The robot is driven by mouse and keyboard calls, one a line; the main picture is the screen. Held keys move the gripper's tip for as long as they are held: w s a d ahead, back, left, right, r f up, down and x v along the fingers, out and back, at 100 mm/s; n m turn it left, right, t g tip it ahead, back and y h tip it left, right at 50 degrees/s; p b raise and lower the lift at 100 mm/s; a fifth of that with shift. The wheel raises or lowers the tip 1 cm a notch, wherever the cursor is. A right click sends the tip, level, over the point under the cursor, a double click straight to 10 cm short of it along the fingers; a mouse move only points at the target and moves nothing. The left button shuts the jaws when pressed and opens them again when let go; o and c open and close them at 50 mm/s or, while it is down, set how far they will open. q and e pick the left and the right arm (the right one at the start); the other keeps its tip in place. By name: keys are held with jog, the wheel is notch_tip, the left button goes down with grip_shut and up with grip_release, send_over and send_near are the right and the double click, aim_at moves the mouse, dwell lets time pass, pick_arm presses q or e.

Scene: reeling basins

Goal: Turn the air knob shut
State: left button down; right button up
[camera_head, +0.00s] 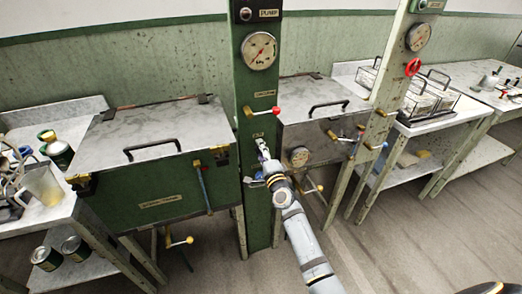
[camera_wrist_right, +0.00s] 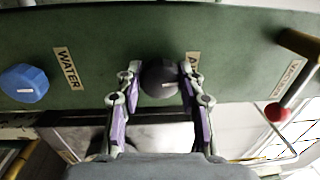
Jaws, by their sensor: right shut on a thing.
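The air knob (camera_wrist_right: 160,76) is a round dark knob on the green panel in the right wrist view. A label starting with "A" sits beside it, partly hidden by a finger. My right gripper (camera_wrist_right: 159,84) has one finger on each side of the knob and is shut on it. In the head view my right gripper (camera_head: 264,156) is at the front of the green column (camera_head: 258,215), and the arm and gripper hide the knob. My left gripper is not in view.
A blue knob (camera_wrist_right: 24,83) labelled WATER and a red-ended lever (camera_wrist_right: 290,90) flank the air knob. In the head view, a red-tipped lever (camera_head: 263,112) sits above my gripper. Lidded basins (camera_head: 160,125) stand either side of the column. The floor in front is clear.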

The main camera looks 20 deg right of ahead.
jog(key=shift+m, duration=0.7)
jog(key=shift+f+m, duration=0.1)
jog(key=shift+m, duration=0.2)
jog(key=o, duration=1.2)
jog(key=shift+s, duration=0.1)
jog(key=s, duration=1.1)
jog(key=shift+s+d+f, duration=0.2)
jog(key=shift+s+f, duration=0.15)
jog(key=shift+s, duration=0.05)
